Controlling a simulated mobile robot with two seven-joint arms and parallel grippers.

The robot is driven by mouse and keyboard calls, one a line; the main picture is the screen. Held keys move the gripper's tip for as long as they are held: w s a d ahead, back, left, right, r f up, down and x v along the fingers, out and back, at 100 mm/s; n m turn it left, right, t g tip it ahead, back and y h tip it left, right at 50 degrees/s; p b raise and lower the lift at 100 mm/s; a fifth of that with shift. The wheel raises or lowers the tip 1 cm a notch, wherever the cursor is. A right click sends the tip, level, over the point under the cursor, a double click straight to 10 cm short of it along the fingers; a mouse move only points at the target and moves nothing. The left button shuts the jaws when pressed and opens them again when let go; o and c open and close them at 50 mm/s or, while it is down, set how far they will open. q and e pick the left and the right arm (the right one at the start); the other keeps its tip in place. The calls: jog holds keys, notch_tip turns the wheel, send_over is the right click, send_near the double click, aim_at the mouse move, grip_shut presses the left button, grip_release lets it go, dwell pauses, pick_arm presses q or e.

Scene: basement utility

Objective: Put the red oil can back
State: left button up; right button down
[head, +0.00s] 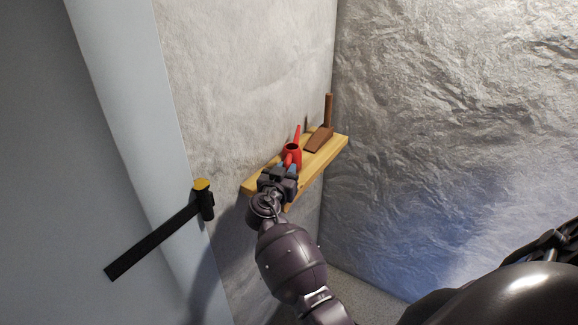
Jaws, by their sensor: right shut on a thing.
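The red oil can (292,150) is at the wooden wall shelf (330,150), with its thin spout pointing up. My right gripper (286,168) is shut on the oil can from the near side. The gripper hides the can's lower part, so I cannot tell whether its base touches the shelf. My left gripper is not in view.
A brown wooden object with an upright handle (328,110) stands on the shelf's right end, close to the oil can. A black bar with a yellow-topped end (202,186) sticks out at left. A rough grey wall (450,130) stands at right.

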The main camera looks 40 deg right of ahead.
jog(key=shift+a, duration=0.2)
jog(key=shift+f+b, duration=0.15)
jog(key=shift+b, duration=0.2)
jog(key=c, duration=1.4)
grip_release()
jog(key=shift+d, duration=0.1)
jog(key=o, duration=0.4)
